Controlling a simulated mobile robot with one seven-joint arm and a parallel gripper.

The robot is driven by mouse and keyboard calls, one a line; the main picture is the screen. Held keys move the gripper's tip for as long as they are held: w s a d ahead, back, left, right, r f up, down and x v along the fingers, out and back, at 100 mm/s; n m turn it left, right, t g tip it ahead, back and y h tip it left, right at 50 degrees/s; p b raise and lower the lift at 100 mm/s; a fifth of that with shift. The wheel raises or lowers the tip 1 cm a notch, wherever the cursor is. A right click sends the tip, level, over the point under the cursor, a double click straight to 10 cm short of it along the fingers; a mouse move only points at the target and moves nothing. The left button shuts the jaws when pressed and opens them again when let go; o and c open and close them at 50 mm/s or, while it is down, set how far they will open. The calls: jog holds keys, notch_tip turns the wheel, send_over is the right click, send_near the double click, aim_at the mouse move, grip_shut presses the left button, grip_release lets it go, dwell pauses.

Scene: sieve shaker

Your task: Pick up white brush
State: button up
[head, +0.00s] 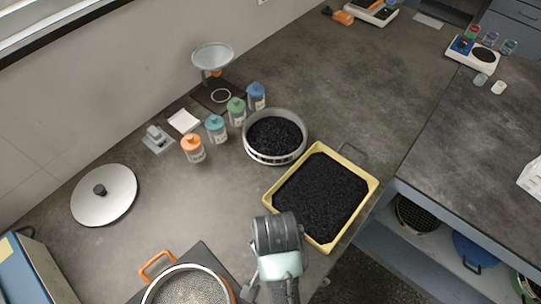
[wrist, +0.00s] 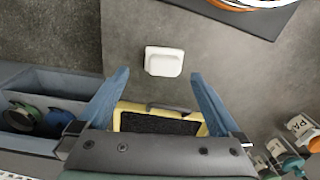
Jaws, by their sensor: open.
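A small white block-like thing with rounded edges (wrist: 163,61) lies on the grey bench in the wrist view. It may be the white brush, but no bristles show. In the wrist view my gripper (wrist: 159,75) is open, its two blue fingers spread wide with nothing between them. The white thing appears just beyond the fingertips, roughly centred between them; it is apart from them. In the head view my arm's dark and pale end covers that part of the bench, and neither the fingers nor the white thing shows.
A yellow tray of black grains (head: 270,201) lies beside my arm. An orange-handled pot (head: 158,262) stands at the lower left. A round sieve of black grains (head: 250,151), several capped bottles (head: 194,150) and a grey lid (head: 104,205) stand farther off. Bare bench surrounds the white thing.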

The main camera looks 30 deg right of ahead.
jog(key=f, duration=0.7)
jog(key=shift+w+f, duration=0.25)
jog(key=shift+w, duration=0.05)
jog(key=c, duration=1.3)
notch_tip(320, 180, up, 10)
jog(key=shift+r, duration=0.1)
